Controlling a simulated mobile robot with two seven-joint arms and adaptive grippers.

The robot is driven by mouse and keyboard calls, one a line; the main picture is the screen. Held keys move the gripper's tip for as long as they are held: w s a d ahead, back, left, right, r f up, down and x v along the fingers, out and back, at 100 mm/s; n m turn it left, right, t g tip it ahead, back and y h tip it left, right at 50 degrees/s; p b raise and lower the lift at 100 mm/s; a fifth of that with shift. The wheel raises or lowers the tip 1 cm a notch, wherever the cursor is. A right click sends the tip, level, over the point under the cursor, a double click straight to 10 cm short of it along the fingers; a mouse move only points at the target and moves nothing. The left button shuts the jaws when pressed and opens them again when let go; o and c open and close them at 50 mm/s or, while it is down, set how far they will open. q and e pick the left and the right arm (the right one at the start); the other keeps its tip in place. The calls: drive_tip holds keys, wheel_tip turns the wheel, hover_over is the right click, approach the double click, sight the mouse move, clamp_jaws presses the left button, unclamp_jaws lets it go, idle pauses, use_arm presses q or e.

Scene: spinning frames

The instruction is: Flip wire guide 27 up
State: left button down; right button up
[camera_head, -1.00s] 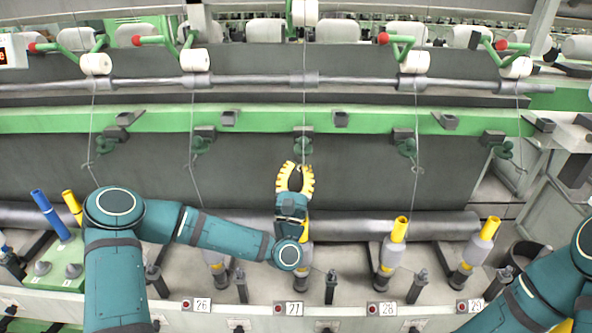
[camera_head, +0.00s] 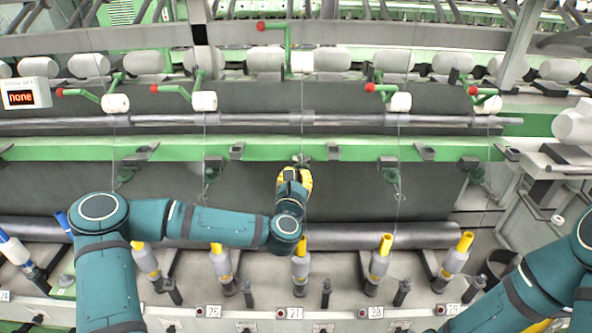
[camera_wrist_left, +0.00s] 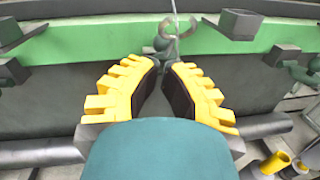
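Wire guide 27 (camera_head: 302,159) is on the green rail above label 27 (camera_head: 297,313). In the left wrist view the guide (camera_wrist_left: 164,42) shows its curled hooks raised against the green rail, with a thread running up from it. My left gripper (camera_head: 296,171) is just below and in front of the guide. In the wrist view its yellow fingers (camera_wrist_left: 164,66) bend inward, with a narrow gap between the tips. The guide is just beyond the tips, and I cannot tell whether they touch it. My right arm shows at lower right; its gripper is not in view.
Neighbouring guides 26 (camera_head: 211,173) and 28 (camera_head: 390,176) hang below the green rail (camera_head: 255,150). Threads run vertically near them. A grey roller (camera_head: 350,236) and bobbins with yellow tops, such as bobbin 28 (camera_head: 379,262), stand below.

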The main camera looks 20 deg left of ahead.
sight(302, 159)
use_arm(q)
drive_tip(key=shift+g, duration=0.3)
drive_tip(key=shift+w+a+r+p, duration=0.2)
drive_tip(key=shift+w+r, duration=0.45)
drive_tip(key=shift+r, duration=0.15)
drive_tip(key=shift+w+a+r+p, duration=0.15)
drive_tip(key=shift+w+r, duration=0.5)
drive_tip(key=shift+r, duration=0.15)
use_arm(e)
drive_tip(key=shift+s+r, duration=0.1)
drive_tip(key=shift+r, duration=0.8)
use_arm(q)
drive_tip(key=shift+f, duration=0.1)
use_arm(e)
drive_tip(key=shift+f, duration=0.1)
